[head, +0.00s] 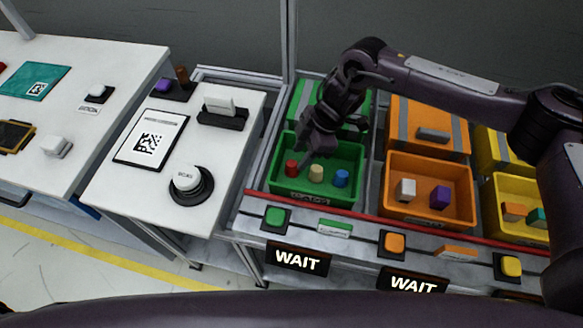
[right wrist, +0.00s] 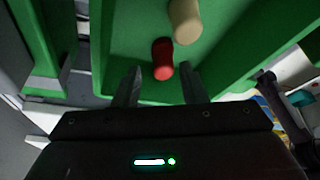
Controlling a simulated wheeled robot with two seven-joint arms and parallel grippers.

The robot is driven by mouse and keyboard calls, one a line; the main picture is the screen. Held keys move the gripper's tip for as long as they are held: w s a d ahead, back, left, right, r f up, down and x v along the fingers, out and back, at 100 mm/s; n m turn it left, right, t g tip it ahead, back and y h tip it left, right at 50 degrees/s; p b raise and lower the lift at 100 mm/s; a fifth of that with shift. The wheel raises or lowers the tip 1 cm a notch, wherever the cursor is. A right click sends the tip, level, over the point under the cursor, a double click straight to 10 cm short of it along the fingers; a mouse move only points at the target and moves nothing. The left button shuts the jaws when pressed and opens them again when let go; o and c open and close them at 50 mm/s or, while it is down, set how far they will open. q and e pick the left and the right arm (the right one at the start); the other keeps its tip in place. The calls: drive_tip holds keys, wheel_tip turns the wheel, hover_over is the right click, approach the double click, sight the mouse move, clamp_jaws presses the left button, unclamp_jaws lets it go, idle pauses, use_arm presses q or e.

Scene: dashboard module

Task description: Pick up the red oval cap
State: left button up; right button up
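The red oval cap (head: 291,168) stands in the green bin (head: 318,199), at its left side. In the right wrist view the red cap (right wrist: 163,60) shows just beyond and between the fingertips of my right gripper (right wrist: 161,70). The fingers are apart with nothing held between them. In the head view my right gripper (head: 308,148) reaches down into the green bin, above and near the cap; its fingertips are hard to make out there. My left gripper is not in view.
A beige cap (head: 316,173) stands close to the red one, and a blue cap (head: 341,178) stands farther right. The bin walls enclose them. An orange bin (head: 428,218) is to the right. A white table (head: 112,196) with a round button (head: 187,184) is to the left.

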sight(293, 162)
drive_tip(key=x, duration=0.2)
drive_tip(key=p+x, duration=0.1)
drive_tip(key=x, duration=0.2)
drive_tip(key=shift+s+a, duration=0.25)
drive_tip(key=shift+a, duration=0.15)
drive_tip(key=shift+c, duration=0.5)
drive_tip(key=shift+r, duration=0.1)
drive_tip(key=c, duration=0.6)
